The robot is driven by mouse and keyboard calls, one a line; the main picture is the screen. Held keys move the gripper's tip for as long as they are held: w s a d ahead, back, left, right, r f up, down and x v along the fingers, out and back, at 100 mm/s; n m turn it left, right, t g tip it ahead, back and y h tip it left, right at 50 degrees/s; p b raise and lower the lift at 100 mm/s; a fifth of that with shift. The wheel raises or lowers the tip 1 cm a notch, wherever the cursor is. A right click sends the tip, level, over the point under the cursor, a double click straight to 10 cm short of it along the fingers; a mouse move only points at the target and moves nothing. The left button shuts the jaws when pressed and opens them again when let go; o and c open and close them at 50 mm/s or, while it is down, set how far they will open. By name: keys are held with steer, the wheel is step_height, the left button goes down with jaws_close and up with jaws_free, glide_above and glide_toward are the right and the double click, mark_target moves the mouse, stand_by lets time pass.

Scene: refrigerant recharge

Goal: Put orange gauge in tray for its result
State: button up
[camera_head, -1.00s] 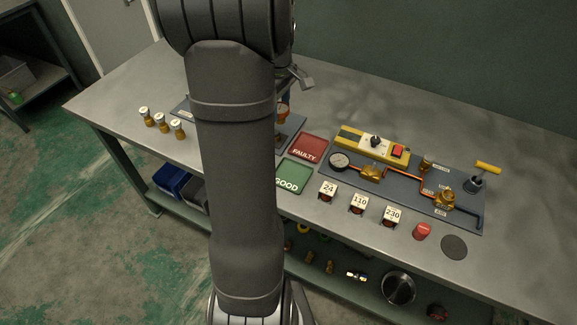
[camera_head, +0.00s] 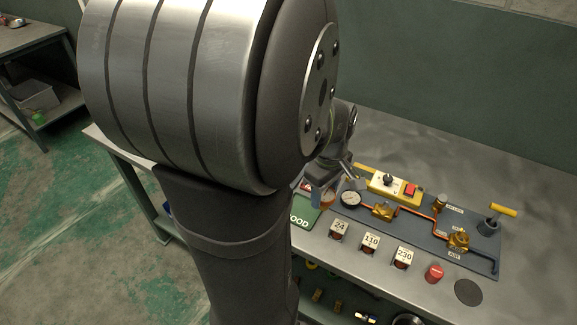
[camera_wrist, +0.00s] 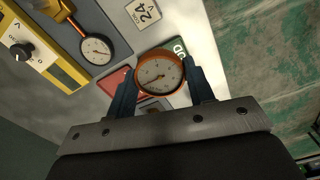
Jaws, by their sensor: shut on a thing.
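My gripper (camera_wrist: 162,92) is shut on the orange gauge (camera_wrist: 160,74), with one blue finger on each side of its rim. Its white dial faces the wrist camera. In the head view my gripper (camera_head: 330,190) holds the gauge (camera_head: 327,198) by the trays, left of the panel's round gauge. The red FAULTY tray (camera_wrist: 112,80) shows left of the held gauge in the wrist view. The green GOOD tray (camera_wrist: 180,47) is partly hidden behind the gauge. In the head view, the green tray (camera_head: 299,222) is partly covered by my arm, and little of the red tray shows.
The panel's own gauge (camera_head: 350,199), with pipes and brass fittings, lies right of the trays. A yellow box (camera_head: 393,187) with a knob and red switch stands behind it. Blocks marked 24 (camera_head: 338,229), 110 (camera_head: 370,243) and 230 (camera_head: 403,257) line the front, beside a red button (camera_head: 434,273).

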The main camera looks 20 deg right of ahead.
steer(key=w+a+f, duration=0.2)
steer(key=w, duration=0.1)
steer(key=w+a+f, duration=0.1)
steer(key=w+f, duration=0.1)
steer(key=shift+w+a, duration=0.2)
steer(key=shift+a, duration=0.05)
steer(key=shift+f, duration=1.95)
steer(key=shift+f, duration=0.2)
steer(key=o, duration=1)
steer(key=shift+c, duration=0.2)
steer(key=shift+r, duration=0.1)
step_height(320, 180, up, 12)
steer(key=shift+r, duration=0.15)
